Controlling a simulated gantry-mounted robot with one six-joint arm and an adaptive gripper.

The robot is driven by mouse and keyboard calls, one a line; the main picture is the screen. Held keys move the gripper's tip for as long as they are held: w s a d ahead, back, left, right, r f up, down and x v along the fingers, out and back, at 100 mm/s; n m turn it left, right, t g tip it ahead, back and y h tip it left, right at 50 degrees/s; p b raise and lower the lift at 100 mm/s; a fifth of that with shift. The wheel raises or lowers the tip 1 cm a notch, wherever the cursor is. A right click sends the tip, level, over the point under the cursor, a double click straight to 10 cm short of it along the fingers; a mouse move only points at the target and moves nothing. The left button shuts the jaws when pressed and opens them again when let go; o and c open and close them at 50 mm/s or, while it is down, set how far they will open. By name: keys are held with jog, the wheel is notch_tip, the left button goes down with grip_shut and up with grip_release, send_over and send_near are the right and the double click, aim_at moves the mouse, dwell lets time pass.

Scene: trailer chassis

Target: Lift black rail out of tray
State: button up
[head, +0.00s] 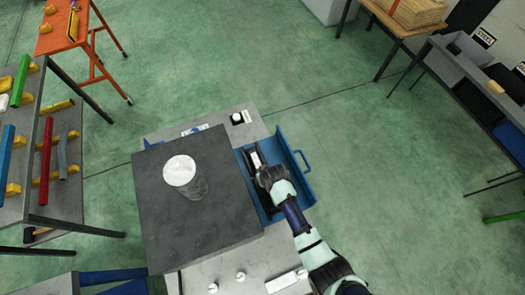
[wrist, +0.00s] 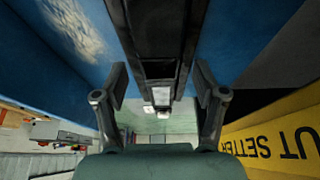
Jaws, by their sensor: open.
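The black rail (head: 255,160) lies lengthwise in the blue tray (head: 285,150), close to the large dark block. In the wrist view the rail (wrist: 158,32) runs down the middle of the picture, with blue tray surface (wrist: 225,35) on both sides. My gripper (head: 266,178) is over the tray and hides part of the rail. In the wrist view my gripper (wrist: 161,84) is open, with one finger on each side of the rail and gaps visible between them. I cannot tell how deep the fingers reach beside it.
A large dark block (head: 155,205) with a pale cylinder (head: 184,178) stands directly left of the tray. A yellow label (wrist: 285,130) shows at the right of the wrist view. A rack of colored bars (head: 45,150) stands at left.

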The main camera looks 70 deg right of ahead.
jog(key=shift+w+d+f, duration=0.15)
jog(key=shift+d+f, duration=0.05)
jog(key=shift+f, duration=0.45)
jog(key=shift+c, duration=0.3)
grip_shut()
jog(key=shift+r, duration=0.15)
notch_tip(320, 180, up, 20)
jog(key=p, duration=0.1)
